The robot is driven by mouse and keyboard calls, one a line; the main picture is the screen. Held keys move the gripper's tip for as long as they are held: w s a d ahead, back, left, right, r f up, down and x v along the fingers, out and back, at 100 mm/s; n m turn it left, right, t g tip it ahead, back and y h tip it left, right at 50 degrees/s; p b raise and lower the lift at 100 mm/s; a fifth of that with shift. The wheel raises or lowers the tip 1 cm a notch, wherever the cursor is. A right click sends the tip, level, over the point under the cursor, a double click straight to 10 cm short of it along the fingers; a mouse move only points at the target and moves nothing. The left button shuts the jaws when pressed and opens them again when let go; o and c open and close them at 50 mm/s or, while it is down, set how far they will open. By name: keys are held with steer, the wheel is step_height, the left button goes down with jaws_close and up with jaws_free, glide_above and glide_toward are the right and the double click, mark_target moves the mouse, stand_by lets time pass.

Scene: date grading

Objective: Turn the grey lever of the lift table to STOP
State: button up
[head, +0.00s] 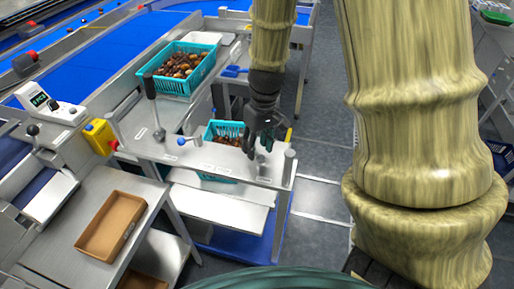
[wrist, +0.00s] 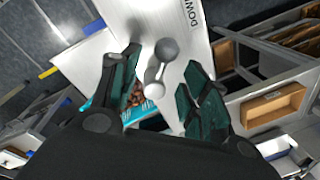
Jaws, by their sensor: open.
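The grey lever (wrist: 158,70) shows in the wrist view between the two fingers of my open gripper (wrist: 163,64), its rounded ends pale and its shaft short. Contact with the fingers cannot be told. In the head view my gripper (head: 260,149) points down over the right end of the lift table's pale top (head: 225,160), and the grey lever (head: 262,160) is partly hidden beneath it. The word DOWN is readable on the panel (wrist: 196,30) in the wrist view. A STOP mark is not readable in either view.
A blue-knobbed lever (head: 184,141) and a tall black-handled lever (head: 151,88) stand to the left on the same table. A yellow box (head: 101,137) and brown tray (head: 100,245) are further left. A grey post (head: 290,160) stands at right.

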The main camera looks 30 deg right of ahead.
steer(key=shift+a+f, duration=0.1)
steer(key=shift+f, duration=0.9)
jaws_close()
